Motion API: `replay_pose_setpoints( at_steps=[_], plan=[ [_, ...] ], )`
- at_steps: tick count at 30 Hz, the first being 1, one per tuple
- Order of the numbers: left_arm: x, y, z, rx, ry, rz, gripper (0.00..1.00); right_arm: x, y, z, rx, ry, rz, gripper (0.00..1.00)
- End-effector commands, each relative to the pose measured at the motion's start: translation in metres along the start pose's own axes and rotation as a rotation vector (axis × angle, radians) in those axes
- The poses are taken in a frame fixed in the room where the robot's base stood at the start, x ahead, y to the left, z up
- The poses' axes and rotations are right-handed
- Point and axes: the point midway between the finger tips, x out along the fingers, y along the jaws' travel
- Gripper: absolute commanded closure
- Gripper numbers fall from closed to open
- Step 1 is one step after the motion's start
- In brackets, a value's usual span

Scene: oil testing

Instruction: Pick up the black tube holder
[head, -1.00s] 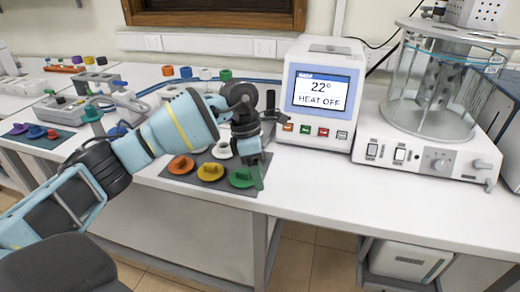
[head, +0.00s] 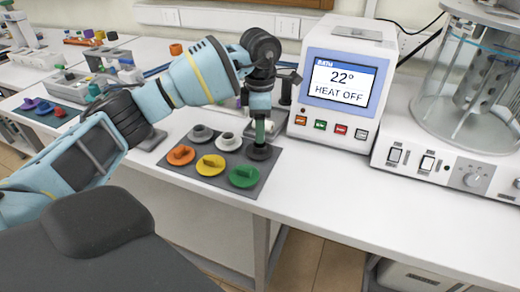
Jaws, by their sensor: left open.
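The black tube holder (head: 259,153) stands at the right back corner of the dark grey mat (head: 206,182) on the white bench. My left gripper (head: 260,137) points down directly over it, with its greenish fingertips close to the holder's raised middle. It is open; I cannot tell whether the fingers touch the holder. The gripper hides the top of the holder. My right gripper is not in view.
Grey (head: 201,133), white (head: 228,142), orange (head: 180,155), yellow (head: 210,165) and green (head: 244,176) holders share the mat. The bench front is clear.

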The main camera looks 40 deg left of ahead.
Motion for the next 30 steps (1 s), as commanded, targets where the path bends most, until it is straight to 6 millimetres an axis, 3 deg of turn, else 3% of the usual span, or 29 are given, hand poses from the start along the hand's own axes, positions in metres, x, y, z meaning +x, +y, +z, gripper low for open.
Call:
replay_pose_setpoints(
  at_steps=[5, 15, 24, 30],
  plan=[
    [0.006, 0.000, 0.000, 0.000, 0.000, -0.001, 0.40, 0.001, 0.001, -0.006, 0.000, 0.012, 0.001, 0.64],
    [0.048, 0.000, -0.002, 0.001, -0.001, 0.000, 0.40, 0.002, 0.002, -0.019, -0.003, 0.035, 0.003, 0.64],
    [0.052, 0.001, -0.001, 0.001, -0.001, 0.001, 0.40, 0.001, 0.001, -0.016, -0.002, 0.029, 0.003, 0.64],
    [0.051, 0.001, -0.001, 0.001, -0.002, 0.001, 0.66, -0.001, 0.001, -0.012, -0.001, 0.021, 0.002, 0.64]
  ],
)
